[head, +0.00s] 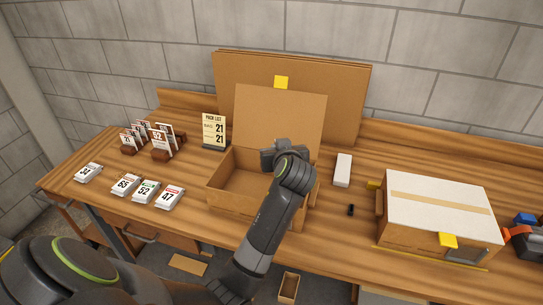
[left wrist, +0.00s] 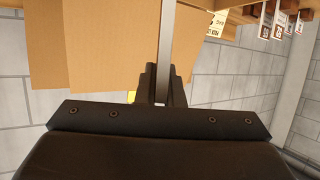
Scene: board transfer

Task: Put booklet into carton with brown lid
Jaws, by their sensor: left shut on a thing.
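The carton with the brown lid (head: 232,184) stands open on the table in the head view, its lid (head: 285,115) raised at the back. My left gripper (head: 274,157) is above the right part of this carton and hides some of its inside. In the left wrist view, the left gripper (left wrist: 166,96) is shut on a thin, pale, edge-on piece, seemingly the booklet (left wrist: 167,45). The booklet cannot be made out in the head view. The brown lid also shows in the left wrist view (left wrist: 112,45). My right gripper is not in view.
A closed carton with a white top (head: 440,207) stands at the right. A white block (head: 343,170) and a small black item (head: 351,210) lie between the cartons. Numbered piles (head: 146,191), card stands (head: 161,146) and a pack list sign (head: 214,130) are at the left.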

